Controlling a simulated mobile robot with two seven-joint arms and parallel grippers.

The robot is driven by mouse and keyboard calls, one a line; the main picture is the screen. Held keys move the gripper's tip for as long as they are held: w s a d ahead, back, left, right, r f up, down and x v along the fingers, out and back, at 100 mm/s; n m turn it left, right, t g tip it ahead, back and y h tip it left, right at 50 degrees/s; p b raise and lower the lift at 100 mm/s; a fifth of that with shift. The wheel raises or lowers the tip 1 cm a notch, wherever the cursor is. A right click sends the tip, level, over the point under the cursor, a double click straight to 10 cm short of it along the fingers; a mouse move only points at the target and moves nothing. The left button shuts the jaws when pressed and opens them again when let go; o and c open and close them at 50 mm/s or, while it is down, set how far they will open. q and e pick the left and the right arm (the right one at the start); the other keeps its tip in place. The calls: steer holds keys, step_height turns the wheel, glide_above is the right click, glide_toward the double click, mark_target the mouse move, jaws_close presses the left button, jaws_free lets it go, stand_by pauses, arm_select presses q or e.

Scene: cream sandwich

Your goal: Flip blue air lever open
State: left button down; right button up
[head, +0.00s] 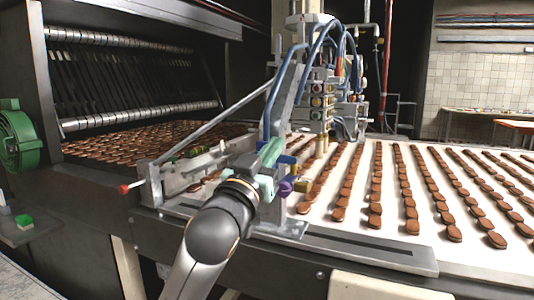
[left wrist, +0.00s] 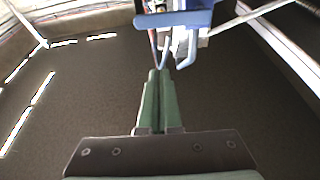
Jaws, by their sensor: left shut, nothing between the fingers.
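My left gripper (head: 270,152) is at the near side of the depositor machine, above the conveyor's front edge. Its green fingers are shut with nothing between them; they also show in the left wrist view (left wrist: 158,76). A small blue part (head: 288,159), which looks like the blue air lever, sits just right of the fingers. In the left wrist view a blue bar (left wrist: 173,19) lies just beyond the fingertips; I cannot tell whether it is the same part or whether they touch. A purple knob (head: 287,186) sits below the blue part. My right gripper is in neither view.
The conveyor (head: 350,210) carries rows of brown biscuits. Blue hoses (head: 272,95) and the depositor's metal frame crowd the space around my gripper. A red-tipped rod (head: 124,188) sticks out to the left. A green wheel (head: 17,140) is at the far left.

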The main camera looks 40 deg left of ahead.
arm_select(q)
steer(key=w, duration=0.1)
steer(key=w+f, duration=0.1)
steer(key=w, duration=0.1)
steer(key=w+a+f+b, duration=0.1)
steer(key=shift+w+a+f, duration=0.1)
steer(key=shift+w+f, duration=0.1)
steer(key=shift+f, duration=0.05)
stand_by(0.4)
